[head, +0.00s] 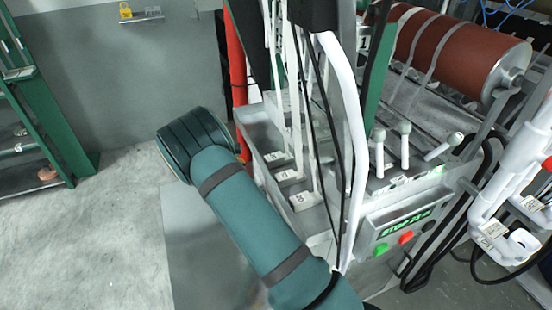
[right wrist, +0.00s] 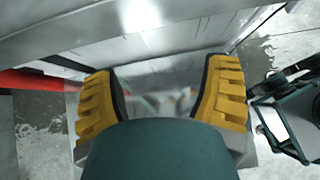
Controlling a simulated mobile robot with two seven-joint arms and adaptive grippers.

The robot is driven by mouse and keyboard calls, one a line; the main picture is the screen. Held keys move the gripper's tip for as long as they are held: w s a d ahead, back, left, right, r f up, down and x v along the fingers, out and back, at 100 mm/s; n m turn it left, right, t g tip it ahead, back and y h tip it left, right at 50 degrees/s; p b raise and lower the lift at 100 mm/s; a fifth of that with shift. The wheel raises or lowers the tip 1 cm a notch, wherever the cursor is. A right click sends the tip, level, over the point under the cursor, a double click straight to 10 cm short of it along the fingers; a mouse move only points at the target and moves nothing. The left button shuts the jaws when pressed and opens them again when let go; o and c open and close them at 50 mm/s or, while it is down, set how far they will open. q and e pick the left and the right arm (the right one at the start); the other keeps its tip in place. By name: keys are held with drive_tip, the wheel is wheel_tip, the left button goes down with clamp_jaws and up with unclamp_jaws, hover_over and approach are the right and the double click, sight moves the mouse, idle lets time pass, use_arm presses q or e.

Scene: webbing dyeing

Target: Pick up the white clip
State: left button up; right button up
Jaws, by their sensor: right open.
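I cannot make out for certain which thing is the white clip. In the head view, several small white labelled blocks (head: 303,200) sit in a row at the foot of white upright strips on the machine. White fittings with labels (head: 490,232) also stand at the right edge. My right gripper (right wrist: 165,72) shows in the right wrist view with its yellow ribbed fingers spread apart. It faces a grey metal panel, and nothing is seen held. A small blurred patch lies between the fingers. No gripper shows in the head view; my left gripper is in neither view.
The grey machine carries a red-brown roller (head: 455,52), white-knobbed levers (head: 404,145), and a panel with a green button (head: 381,249) and a red button (head: 406,237). A red post (head: 235,75) stands left of it. The concrete floor at left is clear.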

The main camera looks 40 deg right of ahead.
sight(278, 155)
wheel_tip(278, 155, up, 8)
drive_tip(key=w+d+r+h, duration=0.1)
drive_tip(key=w+h, duration=0.2)
drive_tip(key=shift+n+g, duration=0.3)
drive_tip(key=shift+g, duration=0.1)
drive_tip(key=x, duration=1.4)
drive_tip(key=shift+f+b, duration=0.15)
drive_tip(key=shift+b, duration=0.2)
clamp_jaws()
